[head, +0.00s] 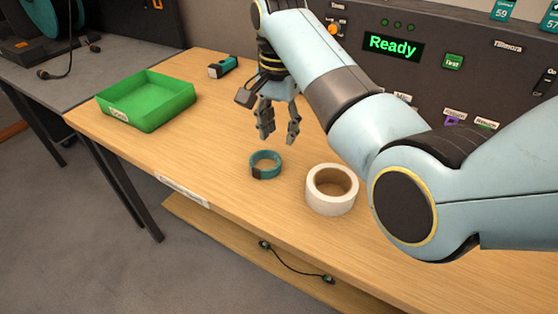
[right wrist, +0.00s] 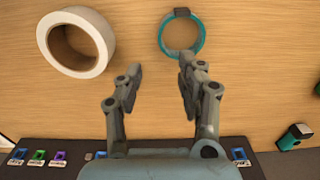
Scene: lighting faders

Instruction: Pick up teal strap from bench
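The teal strap (head: 265,165) is a small ring with a dark block on it, lying on the wooden bench (head: 222,150) near its front edge. It also shows in the right wrist view (right wrist: 182,35), at the top, just beyond the fingertips. My right gripper (head: 278,138) is above the bench, behind the strap in the head view. Its fingers (right wrist: 160,72) are apart with nothing between them, and it does not touch the strap. My left gripper is in neither view.
A white tape roll (head: 331,190) stands close to the right of the strap. A green tray (head: 147,100) is at the bench's left end. A dark teal-ended item (head: 222,68) lies at the back. A control panel reading Ready (head: 394,45) rises behind. Bench between tray and strap is clear.

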